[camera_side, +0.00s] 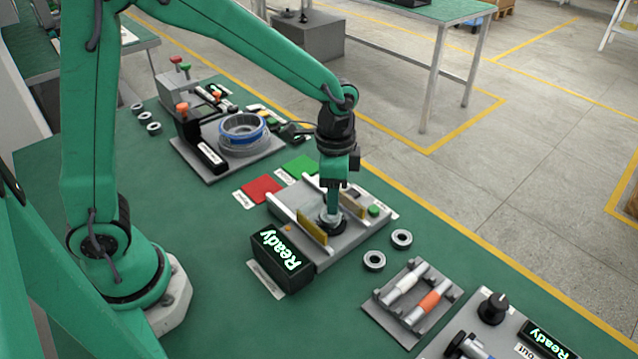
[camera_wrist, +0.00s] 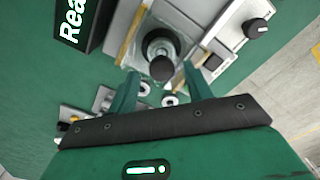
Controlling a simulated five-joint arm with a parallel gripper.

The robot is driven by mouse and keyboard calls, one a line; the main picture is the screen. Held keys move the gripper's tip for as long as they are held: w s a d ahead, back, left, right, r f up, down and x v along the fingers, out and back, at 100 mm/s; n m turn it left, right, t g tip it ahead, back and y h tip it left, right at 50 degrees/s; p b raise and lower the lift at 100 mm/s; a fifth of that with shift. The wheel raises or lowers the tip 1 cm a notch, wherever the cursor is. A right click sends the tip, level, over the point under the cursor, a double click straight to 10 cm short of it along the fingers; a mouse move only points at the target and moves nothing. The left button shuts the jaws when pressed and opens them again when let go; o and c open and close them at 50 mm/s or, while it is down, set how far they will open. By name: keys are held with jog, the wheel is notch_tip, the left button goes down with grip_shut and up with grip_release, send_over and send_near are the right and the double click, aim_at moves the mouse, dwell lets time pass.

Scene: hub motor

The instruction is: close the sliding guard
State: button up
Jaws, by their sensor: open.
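The guard station is a grey base (camera_side: 365,224) with two pale rails and yellow-edged panels. One yellow panel (camera_side: 312,227) stands at the left of my gripper, another behind it. I take these panels as the sliding guard; its clear part is hard to make out. In the wrist view a yellow edge (camera_wrist: 131,38) shows beside a round dark fixture (camera_wrist: 160,44). My gripper (camera_side: 333,212) points down over the station, between the panels. In the wrist view my gripper (camera_wrist: 160,78) has its fingers apart, with a black knob (camera_wrist: 162,68) showing between them. Contact cannot be told.
A black "Ready" display (camera_side: 283,260) stands at the station's front left. Metal rings (camera_side: 374,260) and a tray with rods (camera_side: 412,298) lie to the right. Red (camera_side: 259,189) and green (camera_side: 301,167) cards lie behind left. A ring fixture (camera_side: 243,135) stands farther back.

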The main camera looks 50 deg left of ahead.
jog(key=shift+r, duration=3.75)
jog(key=s+a+r+n+t, duration=0.2)
jog(key=s+a+r+n, duration=0.1)
jog(key=s, duration=0.4)
jog(key=s+a+r+n+t, duration=0.3)
jog(key=s+a+n, duration=0.3)
jog(key=s+a, duration=0.1)
jog(key=shift+s+a+r+t, duration=0.3)
jog(key=shift+s+r, duration=0.1)
jog(key=shift+s, duration=0.15)
